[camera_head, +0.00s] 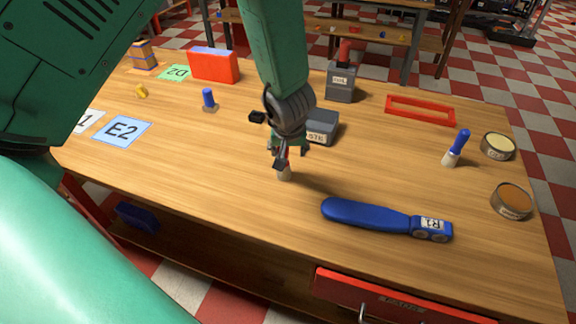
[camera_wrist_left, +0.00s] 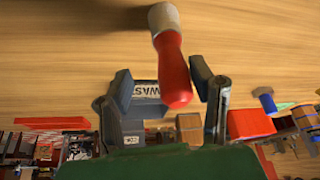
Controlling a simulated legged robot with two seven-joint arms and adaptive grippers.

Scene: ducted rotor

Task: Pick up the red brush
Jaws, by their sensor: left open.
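The red brush (camera_head: 284,174) stands on the wooden table, its pale bristle end down. In the left wrist view the red brush (camera_wrist_left: 173,68) shows its red handle pointing toward the camera. My left gripper (camera_head: 286,154) comes down over the brush from above. In the wrist view its two fingers (camera_wrist_left: 161,78) are spread, one on each side of the handle, with a visible gap on the left. In the head view the fingers hide most of the handle. My right gripper is not in view.
A grey waste box (camera_head: 323,128) stands just behind the gripper. A blue tool (camera_head: 370,214) lies in front and to the right. A blue-handled brush (camera_head: 457,147) and two round tins (camera_head: 498,147) (camera_head: 512,201) are at the right.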

